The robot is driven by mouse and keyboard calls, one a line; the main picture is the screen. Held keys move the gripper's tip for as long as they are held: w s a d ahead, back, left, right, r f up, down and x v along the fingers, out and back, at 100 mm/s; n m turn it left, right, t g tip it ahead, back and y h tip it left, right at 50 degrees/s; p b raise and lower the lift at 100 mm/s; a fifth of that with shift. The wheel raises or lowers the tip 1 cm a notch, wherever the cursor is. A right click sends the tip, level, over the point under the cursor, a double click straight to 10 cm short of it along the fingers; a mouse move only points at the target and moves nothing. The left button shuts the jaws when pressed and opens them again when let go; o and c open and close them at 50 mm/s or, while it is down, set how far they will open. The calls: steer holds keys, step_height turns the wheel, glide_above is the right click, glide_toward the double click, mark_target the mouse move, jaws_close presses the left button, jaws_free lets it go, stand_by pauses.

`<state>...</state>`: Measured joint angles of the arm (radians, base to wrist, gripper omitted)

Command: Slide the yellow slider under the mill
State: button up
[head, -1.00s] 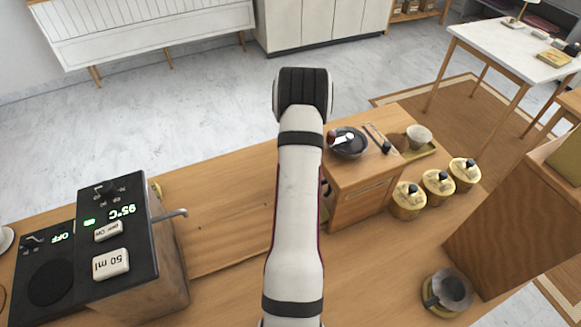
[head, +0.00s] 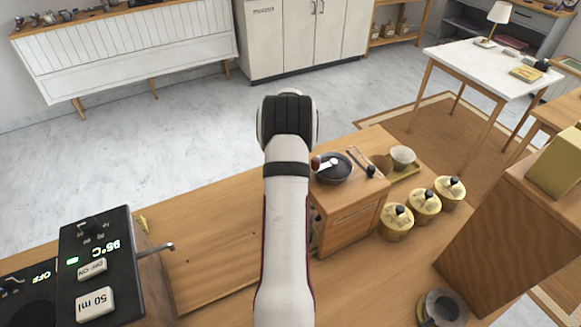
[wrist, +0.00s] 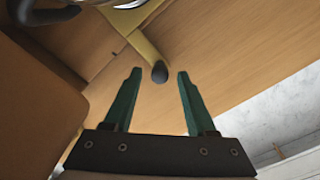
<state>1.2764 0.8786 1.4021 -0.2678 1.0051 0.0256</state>
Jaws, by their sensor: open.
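In the wrist view, a yellow bar with a dark rounded knob (wrist: 159,72) at its end lies along the wooden top; it looks like the yellow slider (wrist: 146,47). My gripper (wrist: 155,74) is open, its two green fingers apart, with the knob showing between their tips. I cannot tell whether the fingers are beside the knob or short of it. A shiny metal part at the top left edge is cut off, so I cannot tell if it belongs to the mill. In the head view my arm hides the gripper and slider, and I cannot single out the mill.
A wooden drawer box (head: 347,222) with a dark bowl (head: 333,170) on top stands right of my arm, beside several yellow jars (head: 425,206). A dark control panel (head: 95,262) stands at left. The wooden counter (head: 207,222) between panel and arm is largely clear.

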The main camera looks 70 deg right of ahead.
step_height(320, 180, up, 14)
steer(key=shift+f, duration=0.15)
step_height(320, 180, down, 16)
steer(key=m, duration=1.8)
steer(key=shift+s, duration=0.1)
jaws_close()
steer(key=shift+r, duration=0.2)
